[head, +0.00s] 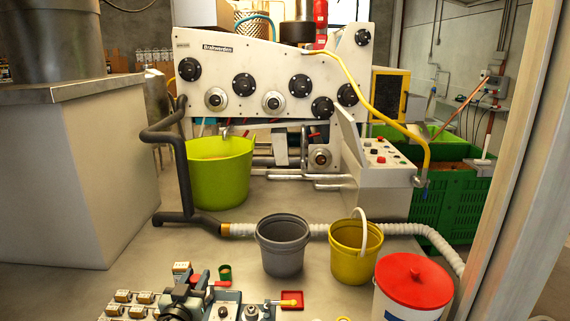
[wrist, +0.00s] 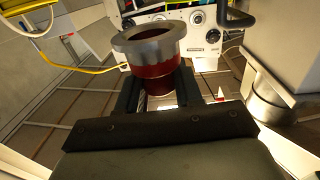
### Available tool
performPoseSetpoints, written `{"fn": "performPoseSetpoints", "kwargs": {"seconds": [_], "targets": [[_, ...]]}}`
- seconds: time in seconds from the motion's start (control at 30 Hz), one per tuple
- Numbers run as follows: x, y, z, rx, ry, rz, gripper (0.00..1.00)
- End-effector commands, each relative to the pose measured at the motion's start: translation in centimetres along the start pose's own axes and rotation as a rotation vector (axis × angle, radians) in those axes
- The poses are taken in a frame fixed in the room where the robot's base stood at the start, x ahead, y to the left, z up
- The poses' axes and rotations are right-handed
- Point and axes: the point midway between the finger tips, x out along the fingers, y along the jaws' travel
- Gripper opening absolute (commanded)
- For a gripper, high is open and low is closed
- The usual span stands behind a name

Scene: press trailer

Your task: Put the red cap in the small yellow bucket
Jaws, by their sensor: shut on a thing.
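My gripper (wrist: 158,92) shows in the wrist view with its two dark fingers on either side of a dark red round piece with a wide grey rim, which I take to be the red cap (wrist: 154,62). The gripper is shut on it, and the rim stands out beyond the fingers. I cannot make out my gripper or the held cap in the head view. The small yellow bucket (head: 350,262) stands upright on the floor right of centre in the head view, its pale handle raised. Its inside is only partly visible.
A grey bucket (head: 283,258) stands just left of the yellow one. A white bucket with a red lid (head: 414,281) stands in front to the right. Clustered parts (head: 210,303) fill the front left. A green tub (head: 220,178) and a ribbed hose (head: 400,229) lie behind.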

Motion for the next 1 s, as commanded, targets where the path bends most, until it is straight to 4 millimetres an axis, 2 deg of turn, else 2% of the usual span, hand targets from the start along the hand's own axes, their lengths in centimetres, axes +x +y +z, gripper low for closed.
{"fn": "performPoseSetpoints", "kwargs": {"seconds": [0.13,0.3,0.5,0.77,1.0], "targets": [[-0.4,-2.9,1.8,-0.003,-0.001,-0.181,0.00],[-1.2,-6.6,3.1,-0.002,-0.001,-0.388,0.00],[-2.4,-9.9,3.5,-0.001,0.000,-0.565,0.00],[-3.5,-12.7,3.1,0.000,0.001,-0.711,0.00],[-2.9,-14.0,1.8,0.001,0.002,-0.797,0.00]]}}
